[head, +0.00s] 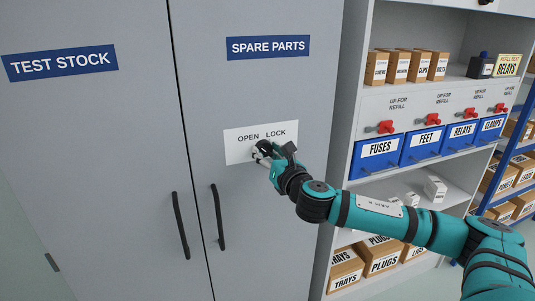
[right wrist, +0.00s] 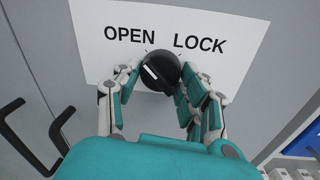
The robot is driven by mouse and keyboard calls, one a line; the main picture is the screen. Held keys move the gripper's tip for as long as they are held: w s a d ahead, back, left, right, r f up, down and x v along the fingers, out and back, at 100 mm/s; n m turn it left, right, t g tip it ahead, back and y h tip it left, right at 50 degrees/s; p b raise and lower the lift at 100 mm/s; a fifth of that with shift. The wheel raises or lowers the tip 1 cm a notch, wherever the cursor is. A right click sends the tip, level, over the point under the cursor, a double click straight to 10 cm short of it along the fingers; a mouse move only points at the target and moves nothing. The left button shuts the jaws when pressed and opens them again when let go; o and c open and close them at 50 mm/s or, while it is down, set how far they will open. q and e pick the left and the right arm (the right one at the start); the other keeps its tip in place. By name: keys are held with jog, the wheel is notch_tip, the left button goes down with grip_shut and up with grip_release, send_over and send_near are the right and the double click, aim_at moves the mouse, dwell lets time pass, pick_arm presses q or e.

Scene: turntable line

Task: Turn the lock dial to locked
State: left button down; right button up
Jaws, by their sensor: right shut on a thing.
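The lock dial (right wrist: 161,68) is a round black knob with a white mark. It sits on a white plate (head: 234,149) printed OPEN on the left and LOCK on the right, on the SPARE PARTS cabinet door (head: 268,80). In the right wrist view the white mark lies on the dial's left side, towards the OPEN side. My right gripper (right wrist: 157,80) has its fingers on either side of the dial and is shut on it. In the head view the gripper (head: 264,155) partly hides the dial. My left gripper is not in view.
Two black door handles (head: 218,217) (head: 180,225) stand out below and left of the plate. To the right is a shelf unit with blue bins (head: 378,156), red knobs (head: 380,127) and cardboard boxes (head: 382,256). My right arm crosses in front of it.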

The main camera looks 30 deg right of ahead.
jog(key=shift+f+m, duration=0.1)
jog(key=shift+m, duration=0.3)
jog(key=m+b, duration=0.1)
jog(key=m, duration=0.1)
jog(key=shift+m+b, duration=0.3)
jog(key=shift+m, duration=0.1)
jog(key=m+b, duration=0.1)
jog(key=m, duration=0.4)
jog(key=shift+a+m+t+b, duration=0.1)
jog(key=shift+m+t+b, duration=0.2)
jog(key=shift+m+b, duration=0.1)
jog(key=m+h, duration=0.1)
jog(key=m, duration=0.3)
jog(key=shift+a+m+b, duration=0.1)
jog(key=shift+m+b, duration=0.2)
jog(key=shift+m, duration=0.1)
jog(key=m, duration=0.4)
jog(key=shift+w, duration=0.1)
jog(key=shift+m+h, duration=0.4)
jog(key=shift+m, duration=0.1)
